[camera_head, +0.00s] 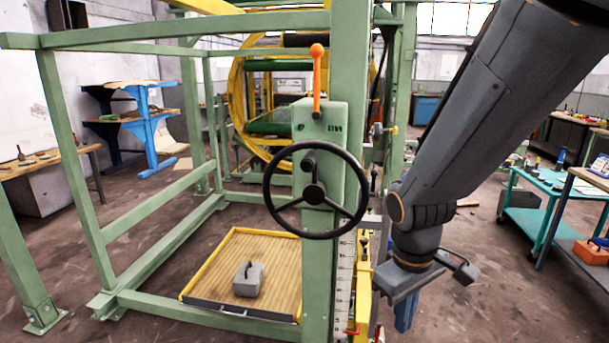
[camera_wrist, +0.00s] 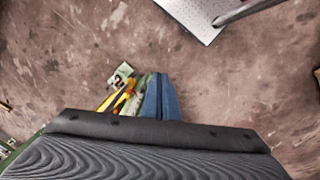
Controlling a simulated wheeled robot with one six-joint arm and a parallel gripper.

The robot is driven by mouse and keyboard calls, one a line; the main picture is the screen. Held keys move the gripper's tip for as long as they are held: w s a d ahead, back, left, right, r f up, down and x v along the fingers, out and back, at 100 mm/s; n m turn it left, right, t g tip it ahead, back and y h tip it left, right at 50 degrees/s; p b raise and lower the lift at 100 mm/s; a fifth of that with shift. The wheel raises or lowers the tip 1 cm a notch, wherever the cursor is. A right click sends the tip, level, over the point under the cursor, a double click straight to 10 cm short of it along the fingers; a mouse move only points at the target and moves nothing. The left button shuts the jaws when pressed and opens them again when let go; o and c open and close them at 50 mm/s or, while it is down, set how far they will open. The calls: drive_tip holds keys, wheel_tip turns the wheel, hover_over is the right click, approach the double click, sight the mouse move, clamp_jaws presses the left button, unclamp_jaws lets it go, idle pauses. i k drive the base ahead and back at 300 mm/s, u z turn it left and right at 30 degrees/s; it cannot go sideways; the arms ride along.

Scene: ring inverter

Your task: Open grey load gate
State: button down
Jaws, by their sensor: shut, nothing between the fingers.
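A low dark grey bar (camera_head: 240,317) with a small handle runs along the front edge of the wooden load platform (camera_head: 275,262) in the head view. It looks like the grey load gate, and it stands upright across the platform's front. A grey block with a handle (camera_head: 248,279) sits on the platform behind it. My gripper (camera_head: 405,315) points down to the right of the green post, apart from the bar. Its blue fingers are shut and empty, and they show in the wrist view (camera_wrist: 161,98) above the floor. The gate is not clear in the wrist view.
The green post (camera_head: 345,200) with a black handwheel (camera_head: 314,194) and an orange-handled lever (camera_head: 317,80) stands between my gripper and the platform. Green frame rails surround the platform's left side. A teal cart (camera_head: 545,205) stands at right.

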sight(225, 307)
drive_tip(key=z, duration=0.05)
drive_tip(key=k, duration=0.5)
drive_tip(key=u, duration=1.55)
drive_tip(key=i, duration=0.8)
drive_tip(key=z, duration=1.7)
